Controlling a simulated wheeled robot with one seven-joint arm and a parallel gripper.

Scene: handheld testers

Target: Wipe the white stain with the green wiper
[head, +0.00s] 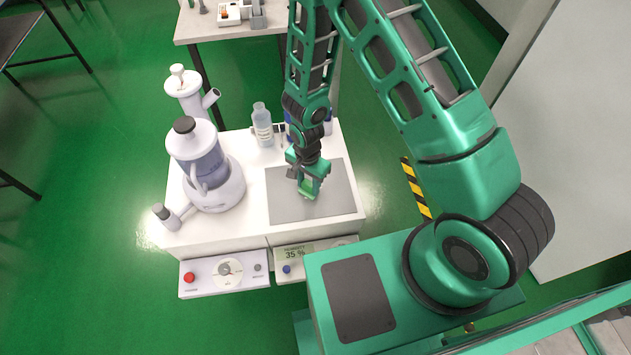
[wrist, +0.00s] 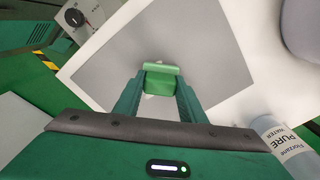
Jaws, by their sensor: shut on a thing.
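The green wiper (wrist: 160,80) is a small block held between the two fingers of my gripper (wrist: 158,98) in the wrist view. In the head view my gripper (head: 308,182) points down over the grey mat (head: 340,190), with the wiper (head: 308,189) at its tip. The wiper is at or just above the mat; I cannot tell if it touches. A small bit of white (wrist: 148,96) shows by the wiper between the fingers in the wrist view and may be part of the stain. No stain shows clearly in the head view.
The white bench (head: 240,232) carries a glass apparatus (head: 205,165) on the left and a clear bottle (head: 262,125) behind the mat. The bottle (wrist: 275,140) is close to my gripper in the wrist view. Control boxes (head: 225,272) stand along the front edge.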

